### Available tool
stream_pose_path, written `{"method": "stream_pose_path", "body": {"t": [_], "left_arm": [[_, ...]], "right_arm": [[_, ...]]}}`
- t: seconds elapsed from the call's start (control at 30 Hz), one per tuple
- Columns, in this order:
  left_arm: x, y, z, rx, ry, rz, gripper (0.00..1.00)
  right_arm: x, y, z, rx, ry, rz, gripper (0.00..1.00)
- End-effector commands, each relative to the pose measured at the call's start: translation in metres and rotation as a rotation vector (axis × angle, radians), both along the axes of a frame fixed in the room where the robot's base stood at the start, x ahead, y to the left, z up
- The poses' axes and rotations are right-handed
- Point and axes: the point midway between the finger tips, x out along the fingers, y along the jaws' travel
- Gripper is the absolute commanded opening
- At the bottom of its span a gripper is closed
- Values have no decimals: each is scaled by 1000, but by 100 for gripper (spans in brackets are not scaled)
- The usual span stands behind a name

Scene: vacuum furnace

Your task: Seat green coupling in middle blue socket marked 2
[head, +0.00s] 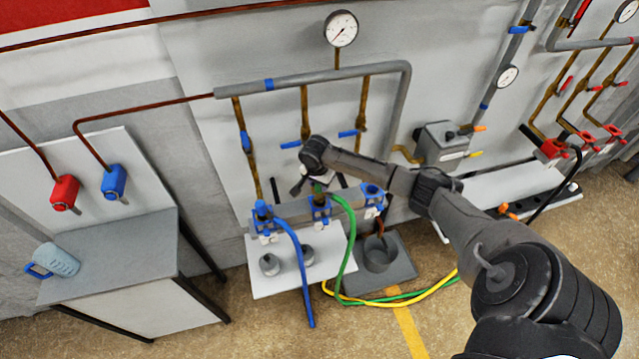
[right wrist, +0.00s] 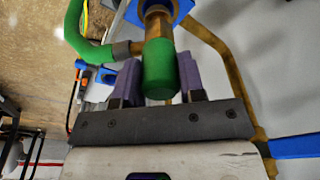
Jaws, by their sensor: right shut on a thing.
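My right gripper (head: 318,185) reaches over the blue socket row from the right. In the right wrist view its purple fingers (right wrist: 160,85) are on both sides of the green coupling (right wrist: 160,68), shut on it. The green hose (right wrist: 88,45) leaves the coupling sideways; in the head view the green hose (head: 349,235) hangs down to the floor. The middle blue socket (head: 320,206) is directly below the gripper; a blue plate (right wrist: 172,10) shows just beyond the coupling's brass end. Whether the brass end is inside the socket cannot be told. The mark 2 is unreadable. My left gripper is out of view.
The left blue socket (head: 262,212) has a blue hose (head: 303,270) hanging from it. The right blue socket (head: 373,194) stands beside the middle one. A white shelf (head: 285,285) lies below. Pipes with blue handles (head: 290,144) rise close behind. A yellow hose (head: 425,292) lies on the floor.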

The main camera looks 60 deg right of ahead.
Motion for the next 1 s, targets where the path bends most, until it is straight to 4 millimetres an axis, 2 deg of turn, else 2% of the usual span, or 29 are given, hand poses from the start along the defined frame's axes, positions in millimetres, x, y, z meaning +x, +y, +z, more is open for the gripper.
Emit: {"method": "stream_pose_path", "body": {"t": [0.47,1.0], "left_arm": [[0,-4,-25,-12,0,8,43],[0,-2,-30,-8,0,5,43]], "right_arm": [[0,-1,-19,-2,-1,-1,5],[0,0,-41,-1,0,-2,5]]}}
